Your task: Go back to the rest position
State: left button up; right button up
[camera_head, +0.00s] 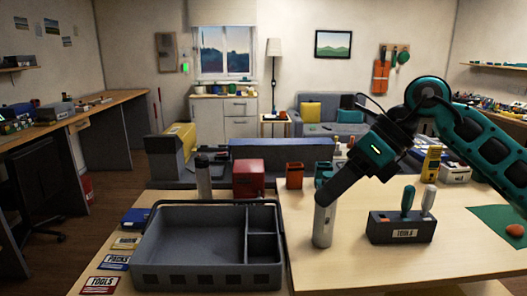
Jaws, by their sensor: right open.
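My right arm comes in from the right, teal and black. My right gripper (326,201) points down and left over the wooden table (365,268). A pale silver cylinder (323,228) stands upright right below its fingertips; I cannot tell whether they touch or surround it. The jaws are open. My left gripper is not in view.
A dark grey divided tray (190,283) fills the front left of the table. A tool block (385,232) with two handles stands right of the cylinder. A red box (249,178), an orange cup (294,176) and a dark bottle (203,178) stand behind. The front right tabletop is clear.

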jog(key=s+a+f+m+t+y, duration=0.1)
jog(key=s+a+f+m+y, duration=0.1)
jog(key=a+m+y, duration=0.3)
jog(key=s+a+f+m+y, duration=0.2)
jog(key=s+a+m+y, duration=0.15)
jog(key=a+y, duration=0.35)
jog(key=d+f+m+t+h, duration=0.6)
jog(key=f+m+t, duration=0.25)
jog(key=m, duration=0.55)
jog(key=d+f+m+t+h, duration=0.6)
jog(key=f+m+t, duration=0.3)
jog(key=m, duration=0.5)
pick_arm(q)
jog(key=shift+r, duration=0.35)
pick_arm(e)
jog(key=s+d+f+m+g+h, duration=0.3)
jog(key=s+f+m+g, duration=0.1)
jog(key=s+f, duration=0.3)
jog(key=s+d+f+m+g+h, duration=0.3)
jog(key=s+f, duration=0.4)
jog(key=f, duration=0.4)
jog(key=shift+m+g, duration=0.65)
jog(key=shift+m, duration=0.1)
